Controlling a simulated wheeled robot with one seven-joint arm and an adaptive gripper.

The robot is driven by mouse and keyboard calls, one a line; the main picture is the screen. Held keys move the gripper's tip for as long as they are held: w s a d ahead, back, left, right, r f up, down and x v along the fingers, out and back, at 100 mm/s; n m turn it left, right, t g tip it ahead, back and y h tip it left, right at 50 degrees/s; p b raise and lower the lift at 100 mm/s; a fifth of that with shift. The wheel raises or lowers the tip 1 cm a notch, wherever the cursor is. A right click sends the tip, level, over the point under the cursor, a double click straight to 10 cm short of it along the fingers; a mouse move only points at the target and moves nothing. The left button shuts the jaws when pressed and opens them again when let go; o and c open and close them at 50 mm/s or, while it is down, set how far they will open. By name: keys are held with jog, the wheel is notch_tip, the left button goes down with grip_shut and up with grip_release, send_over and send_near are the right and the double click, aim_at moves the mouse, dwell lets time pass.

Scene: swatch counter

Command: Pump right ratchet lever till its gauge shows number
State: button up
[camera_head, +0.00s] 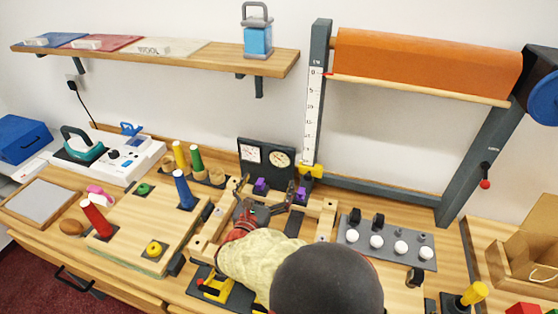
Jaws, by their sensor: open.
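A dark panel (266,148) stands at the back of the counter with two round gauges. The right gauge (280,158) is cream and the left gauge (251,154) is whiter; their needles and numbers are too small to read. Two purple pieces (260,186) show in front of the panel, one below each gauge; they look like lever grips. The right purple piece (301,193) is close to my gripper's right finger. My gripper (265,196) is open with its dark fingers spread in front of the panel. My arm hides much of the lever base, and I cannot tell whether a finger touches a lever.
A wooden board with coloured spools (184,190) lies left. A grey plate with white knobs (400,248) lies right. Wooden blocks (205,250) flank my arm. A yellow-handled tool (472,294) stands front right. A roller frame (318,100) rises behind.

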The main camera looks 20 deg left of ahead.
jog(key=s+d+p, duration=0.1)
jog(key=s+p, duration=0.1)
jog(key=s, duration=0.8)
jog(key=w+d+r+m+g+h, duration=0.1)
jog(key=w+d+r+m+h, duration=0.15)
jog(key=d, duration=0.35)
jog(key=w+d+r+m+g+h, duration=0.1)
jog(key=w+d+m+h, duration=0.1)
jog(key=d+m, duration=0.35)
jog(key=w+d+r+m+g+h, duration=0.1)
jog(key=w+d+r+h, duration=0.15)
jog(key=d, duration=0.55)
jog(key=s+d+r+m+g+h, duration=0.1)
jog(key=d+m+g+h, duration=0.2)
jog(key=d, duration=0.5)
jog(key=s+d+r+m+g, duration=0.1)
jog(key=d+m+g, duration=0.2)
jog(key=d+m, duration=0.35)
jog(key=s+d+m+g+y, duration=0.3)
jog(key=s+d+m+g, duration=0.2)
jog(key=s+d+m, duration=0.55)
jog(key=s+d+r+m+t+y, duration=0.1)
jog(key=s+r+m+y, duration=0.3)
jog(key=s+m, duration=0.4)
jog(key=shift+s+d+t+y, duration=0.3)
jog(key=shift+s+d+y, duration=0.3)
jog(key=shift+s+d, duration=0.4)
jog(key=shift+a, duration=0.1)
